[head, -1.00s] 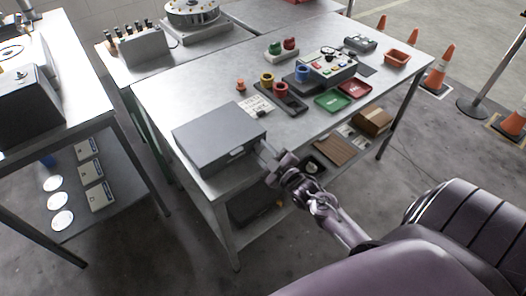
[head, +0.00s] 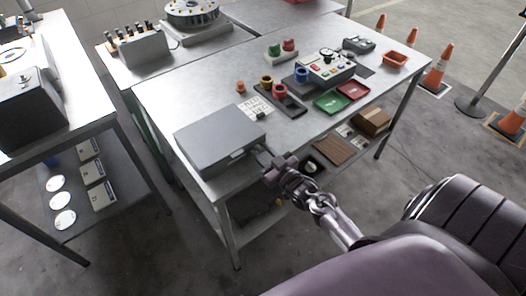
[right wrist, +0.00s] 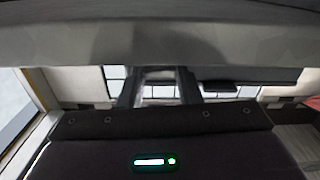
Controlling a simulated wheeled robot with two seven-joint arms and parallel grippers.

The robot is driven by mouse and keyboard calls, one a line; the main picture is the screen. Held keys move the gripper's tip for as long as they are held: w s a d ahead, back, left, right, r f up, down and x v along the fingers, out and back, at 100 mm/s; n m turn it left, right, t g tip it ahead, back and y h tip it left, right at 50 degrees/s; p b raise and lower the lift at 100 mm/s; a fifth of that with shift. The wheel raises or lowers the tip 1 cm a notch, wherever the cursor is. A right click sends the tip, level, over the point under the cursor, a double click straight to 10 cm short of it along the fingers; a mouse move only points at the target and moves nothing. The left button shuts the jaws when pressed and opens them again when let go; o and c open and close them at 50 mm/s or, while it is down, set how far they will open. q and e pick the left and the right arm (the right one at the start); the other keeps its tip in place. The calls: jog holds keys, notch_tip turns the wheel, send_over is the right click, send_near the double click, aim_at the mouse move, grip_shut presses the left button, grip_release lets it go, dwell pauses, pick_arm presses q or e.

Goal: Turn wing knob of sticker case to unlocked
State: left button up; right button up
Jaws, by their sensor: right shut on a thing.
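The sticker case, a flat grey metal box (head: 219,137), lies closed near the left front corner of the metal table. My right gripper (head: 262,156) is at the front face of the case, near its right end. In the right wrist view its two dark fingers (right wrist: 160,88) are shut on a small pale piece, which I take for the wing knob (right wrist: 159,76). The knob is hidden in the head view, so I cannot tell its angle. My left gripper is not in view.
The table (head: 170,100) also holds a white label card (head: 257,107), colored rings, a control box (head: 328,68), a green tray (head: 328,103) and a red tray (head: 353,92). A lower shelf carries a brown box (head: 373,120). Open floor lies in front.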

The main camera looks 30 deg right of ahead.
jog(key=shift+m, duration=0.7)
jog(key=o, duration=0.7)
jog(key=s+b, duration=0.1)
jog(key=s, duration=0.6)
jog(key=shift+s+d, duration=0.3)
jog(key=shift+s, duration=0.1)
